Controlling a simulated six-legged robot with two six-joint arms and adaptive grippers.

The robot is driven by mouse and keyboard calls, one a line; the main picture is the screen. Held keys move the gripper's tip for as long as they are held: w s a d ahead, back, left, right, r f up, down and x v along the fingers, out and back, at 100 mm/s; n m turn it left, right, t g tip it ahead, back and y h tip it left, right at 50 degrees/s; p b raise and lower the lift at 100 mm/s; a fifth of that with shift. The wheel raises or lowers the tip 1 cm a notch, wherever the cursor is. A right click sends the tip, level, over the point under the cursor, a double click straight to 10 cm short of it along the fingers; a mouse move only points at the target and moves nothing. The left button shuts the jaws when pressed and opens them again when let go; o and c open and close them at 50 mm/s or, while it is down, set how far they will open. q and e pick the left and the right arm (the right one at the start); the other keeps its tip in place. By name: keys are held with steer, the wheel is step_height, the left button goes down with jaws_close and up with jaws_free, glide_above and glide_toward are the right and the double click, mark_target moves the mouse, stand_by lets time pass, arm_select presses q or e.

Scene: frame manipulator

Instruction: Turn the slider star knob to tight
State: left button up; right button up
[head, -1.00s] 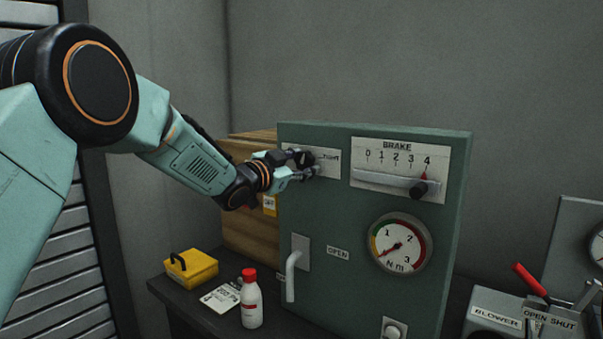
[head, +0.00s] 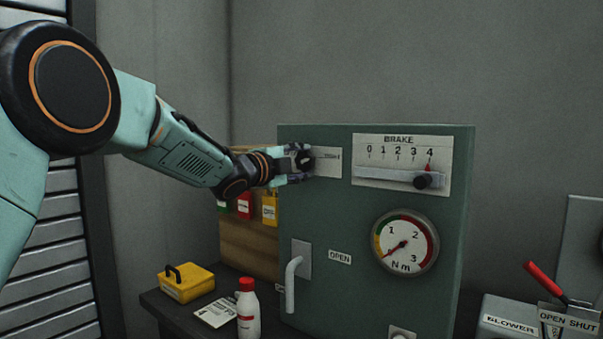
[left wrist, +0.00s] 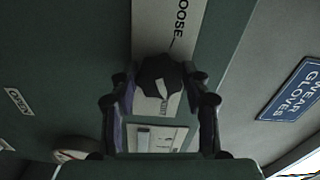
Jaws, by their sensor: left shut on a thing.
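The black star knob (head: 306,160) sits on a pale label plate (head: 327,170) at the upper left of the green cabinet. My left gripper (head: 300,164) is shut on it, with one finger above and one below. In the left wrist view the star knob (left wrist: 160,80) lies between the two fingers of my left gripper (left wrist: 160,100). A white pointer line on the knob points down that picture, away from the word LOOSE (left wrist: 179,20). The word at the plate's right end is too small to read in the head view. My right gripper is not in view.
The BRAKE slider (head: 424,181) stands at 4, right of the knob. A torque gauge (head: 404,244) and door handle (head: 292,280) are below. A yellow box (head: 187,284) and white bottle (head: 248,315) stand on the bench. A red-handled lever (head: 545,281) is at right.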

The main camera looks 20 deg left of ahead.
arm_select(q)
steer(key=shift+f+m+b, duration=0.35)
steer(key=shift+m+b, duration=0.15)
steer(key=shift+m, duration=0.3)
steer(key=o, duration=1.1)
steer(key=shift+s+r, duration=0.15)
steer(key=shift+r, duration=0.05)
steer(key=shift+o, duration=0.2)
steer(key=shift+r, duration=0.1)
